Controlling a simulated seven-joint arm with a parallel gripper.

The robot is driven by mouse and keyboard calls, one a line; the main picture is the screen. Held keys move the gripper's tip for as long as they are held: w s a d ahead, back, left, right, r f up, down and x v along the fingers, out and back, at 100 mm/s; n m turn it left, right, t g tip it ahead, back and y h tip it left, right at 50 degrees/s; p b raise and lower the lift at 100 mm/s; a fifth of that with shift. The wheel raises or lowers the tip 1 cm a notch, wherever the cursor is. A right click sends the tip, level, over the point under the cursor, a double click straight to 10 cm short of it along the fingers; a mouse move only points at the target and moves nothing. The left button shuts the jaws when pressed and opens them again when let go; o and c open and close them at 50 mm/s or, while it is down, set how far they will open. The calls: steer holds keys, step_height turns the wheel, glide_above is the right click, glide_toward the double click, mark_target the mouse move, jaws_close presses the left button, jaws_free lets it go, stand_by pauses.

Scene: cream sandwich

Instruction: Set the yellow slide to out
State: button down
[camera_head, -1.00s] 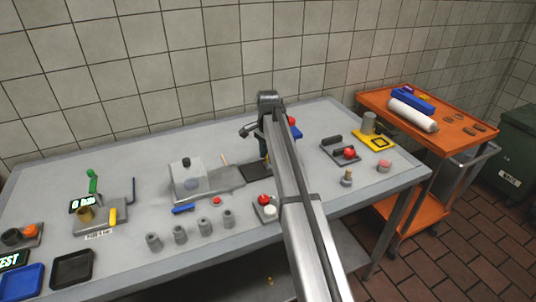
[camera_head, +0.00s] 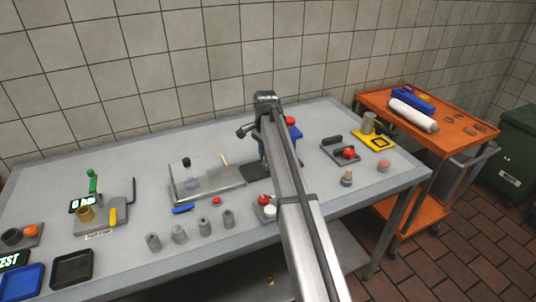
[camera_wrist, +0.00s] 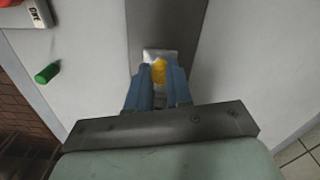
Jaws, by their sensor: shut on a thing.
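My gripper (camera_wrist: 159,82) is shut on a small yellow piece, which I take to be the yellow slide (camera_wrist: 159,70). A pale metal plate (camera_wrist: 152,53) shows just beyond it, on a dark grey strip (camera_wrist: 160,22) between lighter surfaces. In the head view my arm covers the fingers and the yellow piece. The arm's end stands over the right end of a long grey base (camera_head: 225,178).
A green cylinder (camera_wrist: 47,73) lies left of the gripper in the wrist view. Several grey cylinders (camera_head: 179,234) stand along the table's front. A red-knobbed piece (camera_head: 264,200) is close to my arm. An orange cart (camera_head: 440,140) stands at the right.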

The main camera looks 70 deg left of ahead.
steer(key=s, duration=0.7)
steer(key=shift+s, duration=0.35)
steer(key=c, duration=1)
jaws_free()
steer(key=shift+r, duration=0.1)
step_height(320, 180, up, 14)
steer(key=shift+f, duration=0.2)
